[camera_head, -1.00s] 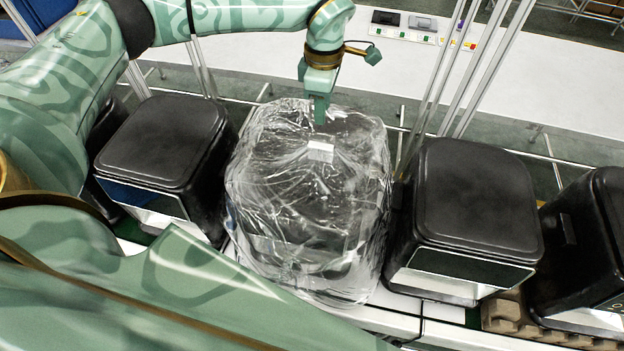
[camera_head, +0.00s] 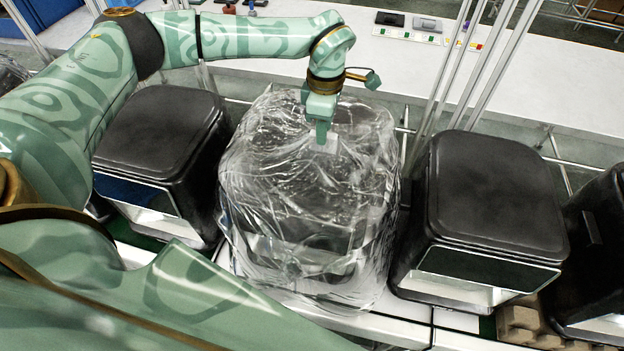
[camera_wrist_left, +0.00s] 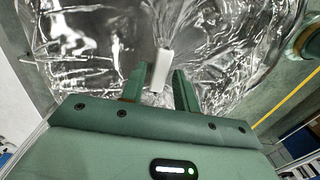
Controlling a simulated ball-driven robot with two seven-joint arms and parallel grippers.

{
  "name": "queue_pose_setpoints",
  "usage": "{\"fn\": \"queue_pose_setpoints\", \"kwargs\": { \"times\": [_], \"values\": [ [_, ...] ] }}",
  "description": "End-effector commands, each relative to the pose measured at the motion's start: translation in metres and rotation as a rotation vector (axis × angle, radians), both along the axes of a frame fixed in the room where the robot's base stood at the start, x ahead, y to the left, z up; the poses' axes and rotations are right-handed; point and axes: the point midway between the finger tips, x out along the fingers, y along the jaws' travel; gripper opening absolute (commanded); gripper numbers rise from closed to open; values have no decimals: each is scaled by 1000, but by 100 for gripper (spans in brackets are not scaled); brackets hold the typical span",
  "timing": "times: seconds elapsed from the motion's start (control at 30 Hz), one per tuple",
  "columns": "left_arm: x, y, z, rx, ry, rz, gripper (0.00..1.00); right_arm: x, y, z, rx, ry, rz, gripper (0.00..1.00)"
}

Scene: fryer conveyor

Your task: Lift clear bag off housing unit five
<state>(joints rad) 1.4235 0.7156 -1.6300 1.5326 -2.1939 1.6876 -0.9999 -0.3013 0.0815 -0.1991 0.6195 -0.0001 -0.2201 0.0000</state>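A clear, crinkled bag (camera_head: 300,220) covers a dark housing unit in the middle of the row in the head view. It hangs down over the sides to the white conveyor. A small white tab (camera_head: 325,143) sits on top of the bag. My left gripper (camera_head: 320,137) is right at the tab, pointing down. In the left wrist view the tab (camera_wrist_left: 161,70) lies between the two fingers of my left gripper (camera_wrist_left: 161,75), with gaps on both sides. The fingers are open. The bag (camera_wrist_left: 95,35) fills the upper part of that view. My right gripper is not in view.
Black housings stand close on the left (camera_head: 160,135) and right (camera_head: 490,195) of the bagged one, with another at the far right (camera_head: 597,240). Metal posts (camera_head: 470,70) rise behind. A white table (camera_head: 560,90) stands at the back.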

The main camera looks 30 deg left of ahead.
Motion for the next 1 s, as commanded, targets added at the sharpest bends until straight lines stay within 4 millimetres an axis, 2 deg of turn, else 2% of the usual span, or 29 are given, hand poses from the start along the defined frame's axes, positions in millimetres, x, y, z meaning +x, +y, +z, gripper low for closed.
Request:
{"fn": "queue_pose_setpoints", "kwargs": {
  "times": [0.1, 0.2, 0.43, 1.0],
  "values": [
    [0, 0, 0, 0, 0, 0, 28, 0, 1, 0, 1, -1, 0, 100],
    [0, 0, 0, 0, 0, 0, 0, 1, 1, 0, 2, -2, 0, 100],
    [0, 0, 4, 0, 0, 0, 0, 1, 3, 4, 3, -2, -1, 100],
    [0, 0, 47, 0, 0, 0, 0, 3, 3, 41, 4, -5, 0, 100]
  ]
}}
